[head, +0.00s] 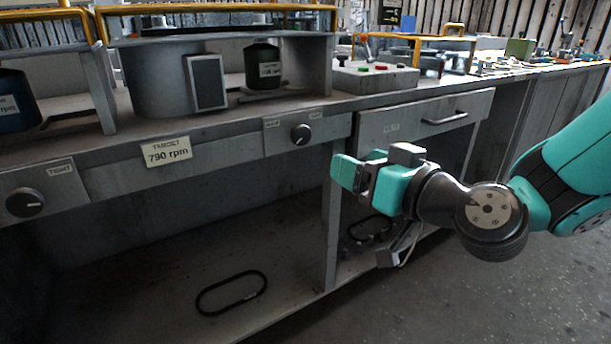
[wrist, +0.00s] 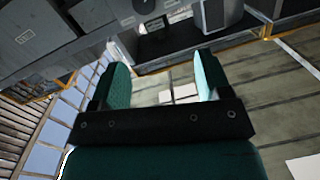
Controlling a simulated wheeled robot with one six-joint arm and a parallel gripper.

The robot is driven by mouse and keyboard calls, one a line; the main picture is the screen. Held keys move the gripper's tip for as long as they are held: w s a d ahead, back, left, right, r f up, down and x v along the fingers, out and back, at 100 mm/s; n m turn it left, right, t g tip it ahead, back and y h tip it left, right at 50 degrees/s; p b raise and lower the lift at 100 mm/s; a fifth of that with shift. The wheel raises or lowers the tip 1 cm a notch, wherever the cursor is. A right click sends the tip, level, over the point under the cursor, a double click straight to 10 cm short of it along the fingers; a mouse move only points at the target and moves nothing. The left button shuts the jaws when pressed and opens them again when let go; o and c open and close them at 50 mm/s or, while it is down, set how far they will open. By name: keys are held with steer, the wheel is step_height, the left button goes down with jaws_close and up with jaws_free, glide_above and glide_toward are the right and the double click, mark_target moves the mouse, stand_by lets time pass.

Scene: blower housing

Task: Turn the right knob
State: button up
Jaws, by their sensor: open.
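The right knob (head: 301,134) is a round black dial on the grey front panel in the head view, beside a small label. The left knob (head: 25,203), a similar dial near a label reading "TIGHT", is at the far left. My gripper (head: 358,166) is right of and below the right knob, apart from it. In the wrist view my gripper (wrist: 160,62) has its two teal fingers wide apart with nothing between them. A dark round shape (wrist: 143,6) at the top edge of the wrist view may be a knob; I cannot tell which.
A tag reading "790 rpm" (head: 167,151) hangs between the knobs. A drawer handle (head: 444,118) sticks out right of the gripper. A black belt loop (head: 231,292) lies on the lower shelf. A button box (head: 375,78) stands on the bench. Open floor lies in front.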

steer(key=f, duration=0.2)
steer(key=t+h+p, duration=0.1)
steer(key=p, duration=1.2)
glide_toward(303, 134)
steer(key=shift+m, duration=0.4)
steer(key=x, duration=0.8)
steer(key=shift+w+a, duration=0.3)
steer(key=shift+w, duration=0.2)
steer(key=c, duration=0.9)
